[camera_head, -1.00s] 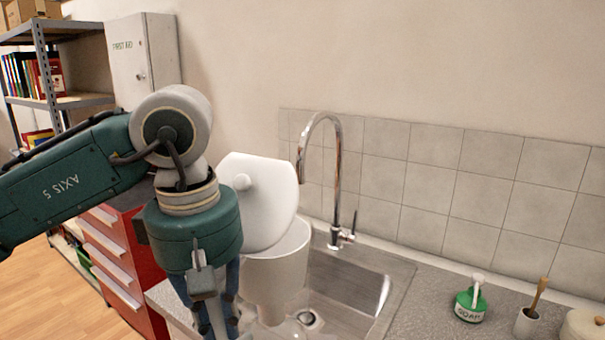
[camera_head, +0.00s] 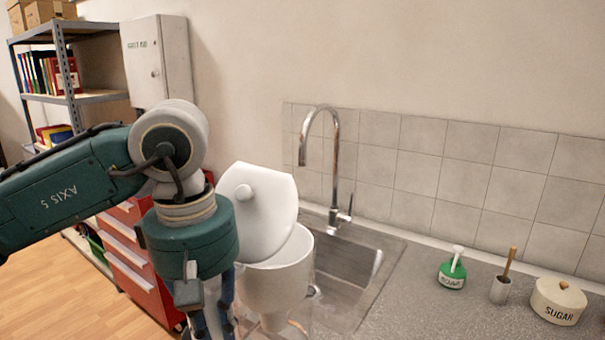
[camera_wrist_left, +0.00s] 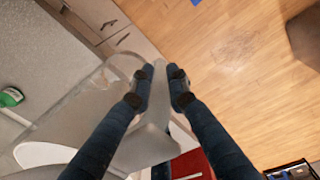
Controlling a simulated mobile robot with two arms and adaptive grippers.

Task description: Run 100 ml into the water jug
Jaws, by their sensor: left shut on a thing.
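The water jug is a clear vessel with an off-white funnel insert (camera_head: 275,285) and a white lid (camera_head: 258,210) with a round knob, tilted up and open. In the head view it is in front of the sink's left part, and its lower body is cut off by the bottom edge. My left gripper (camera_wrist_left: 162,75) is shut on the jug's handle side, and its fingers reach down beside the jug in the head view. The clear jug wall (camera_wrist_left: 95,90) also shows in the left wrist view. The chrome tap (camera_head: 333,165) arches over the steel sink (camera_head: 372,300), behind and right of the jug. No water stream is visible.
On the counter to the right stand a green soap bottle (camera_head: 452,276), a brush in a cup (camera_head: 501,290) and a sugar pot (camera_head: 557,302). Wooden floor is open at lower left.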

